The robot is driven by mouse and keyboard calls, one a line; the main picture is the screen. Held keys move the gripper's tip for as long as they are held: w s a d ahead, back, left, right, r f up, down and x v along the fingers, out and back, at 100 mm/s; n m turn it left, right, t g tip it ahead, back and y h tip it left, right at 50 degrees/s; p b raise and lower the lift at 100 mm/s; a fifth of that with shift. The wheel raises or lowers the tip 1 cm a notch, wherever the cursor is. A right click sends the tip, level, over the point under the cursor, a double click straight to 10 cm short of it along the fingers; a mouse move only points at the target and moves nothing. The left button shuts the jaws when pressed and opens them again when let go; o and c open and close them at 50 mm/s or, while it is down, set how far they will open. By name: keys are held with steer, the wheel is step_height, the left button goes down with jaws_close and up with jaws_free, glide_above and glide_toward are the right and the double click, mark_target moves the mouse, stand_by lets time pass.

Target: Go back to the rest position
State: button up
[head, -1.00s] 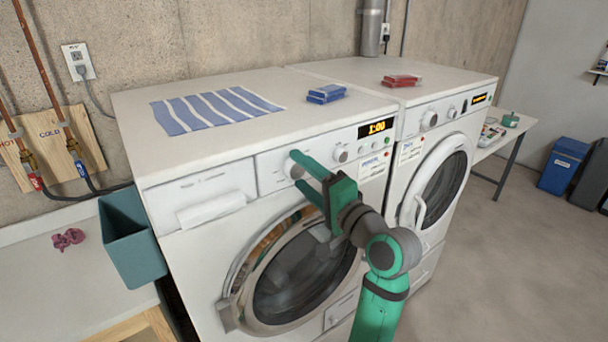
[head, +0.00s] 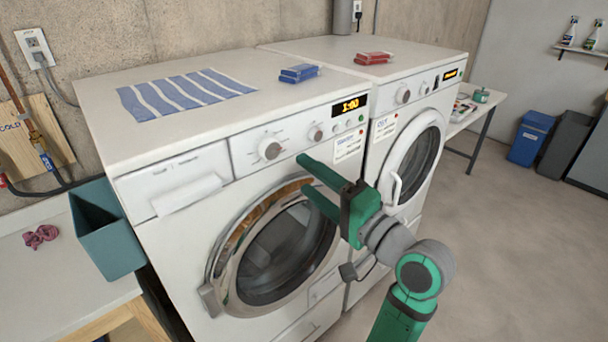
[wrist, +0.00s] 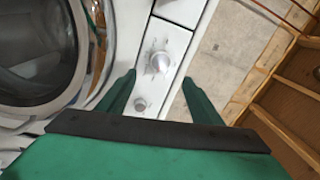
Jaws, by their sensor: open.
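My gripper (head: 313,181) is open and empty in front of the left washing machine (head: 185,262), at the upper right of its round door (head: 285,250). Its two green fingers point left towards the machine's front. The fingers look apart from the dial in the head view (head: 270,149). The exact gap to the machine is hard to tell.
A striped cloth (head: 185,92) and blue boxes (head: 299,73) lie on the left machine, red boxes (head: 373,58) on the right machine (head: 410,165). A teal bin (head: 107,235) stands at the left. The floor (head: 480,250) at the right is clear.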

step_height(320, 180, down, 16)
steer(key=m+t+h, duration=0.2)
steer(key=m+h, duration=0.1)
steer(key=h, duration=0.2)
steer(key=s+a+f+h, duration=0.1)
steer(key=s+f+h, duration=0.5)
steer(key=f, duration=1)
steer(key=s+a+f+n+g+h, duration=0.15)
steer(key=s+f, duration=0.25)
steer(key=s, duration=0.4)
steer(key=s+f+n+y, duration=0.15)
steer(key=s+f, duration=0.25)
steer(key=s, duration=0.4)
steer(key=s+a+r+n, duration=0.1)
steer(key=s+n, duration=0.3)
steer(key=s, duration=0.4)
steer(key=s+a+r+n, duration=0.1)
steer(key=s+a+n, duration=0.2)
steer(key=s, duration=0.6)
steer(key=shift+s+n, duration=0.15)
steer(key=shift+n, duration=0.65)
steer(key=shift+g, duration=0.25)
